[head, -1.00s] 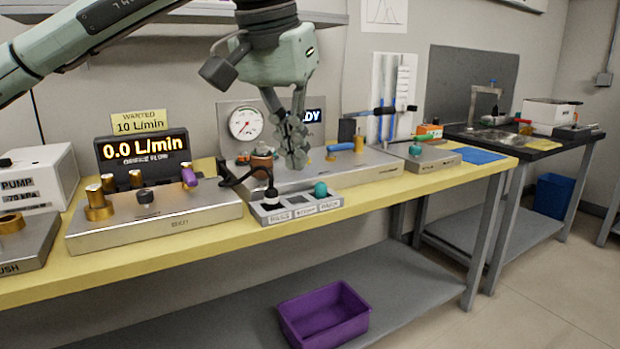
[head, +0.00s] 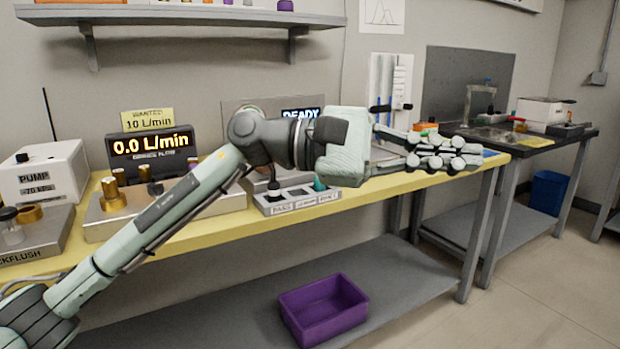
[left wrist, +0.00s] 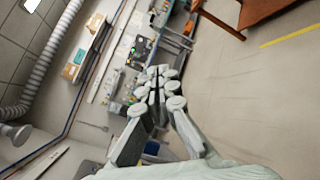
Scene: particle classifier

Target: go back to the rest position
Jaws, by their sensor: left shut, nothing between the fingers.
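My left gripper (head: 445,152) is shut and empty. In the head view it points to the right, in front of the yellow bench (head: 190,240), with its arm coming in from the lower left. In the left wrist view the shut fingers (left wrist: 160,85) point up the picture, with the room tilted behind them. The arm and gripper hide much of the instrument in the middle of the bench. My right gripper shows in neither view.
The flow display (head: 152,145) reads 0.0 L/min, beside the pump box (head: 40,175). A pass/pack tray (head: 300,203) sits at the bench's front edge. A purple bin (head: 325,310) is on the lower shelf. A dark table (head: 535,140) stands at the right. Floor at lower right is free.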

